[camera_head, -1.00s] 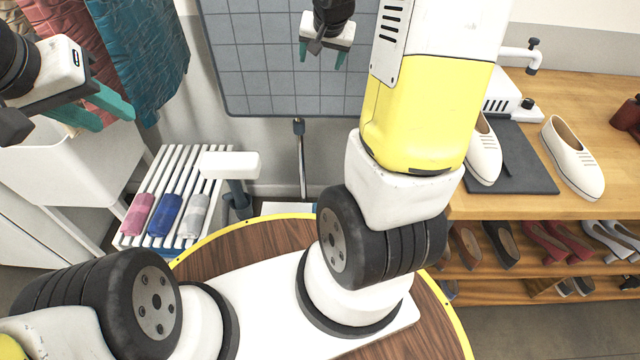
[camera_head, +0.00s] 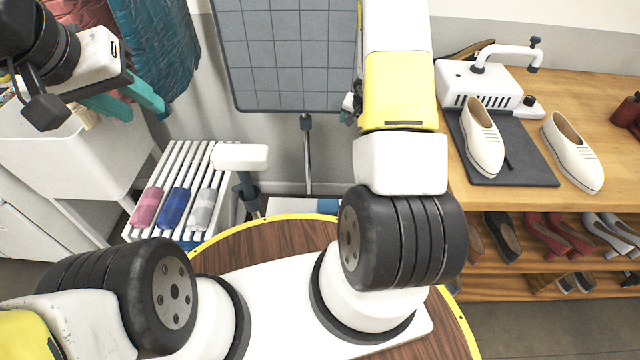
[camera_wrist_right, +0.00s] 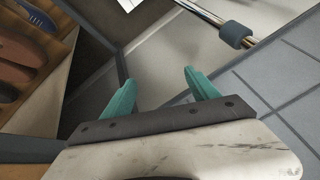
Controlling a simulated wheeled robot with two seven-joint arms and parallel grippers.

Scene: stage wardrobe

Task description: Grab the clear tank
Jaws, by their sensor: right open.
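I cannot make out a clear tank in either view. My left gripper (camera_head: 126,101) is open, with its teal fingers apart above the white bin at the left of the head view. My right gripper (camera_wrist_right: 160,93) is open in the right wrist view, with nothing between its teal fingers. In the head view it is mostly hidden behind my yellow and white right arm, near the lower right of the grid panel.
A grey grid panel (camera_head: 290,50) stands on a metal pole (camera_head: 306,160). A slatted rack (camera_head: 206,171) holds rolled cloths. At right, a wooden table (camera_head: 540,110) bears a white device (camera_head: 480,85) and white shoes (camera_head: 573,150), with shelves of shoes below. A white bin (camera_head: 60,150) is at left.

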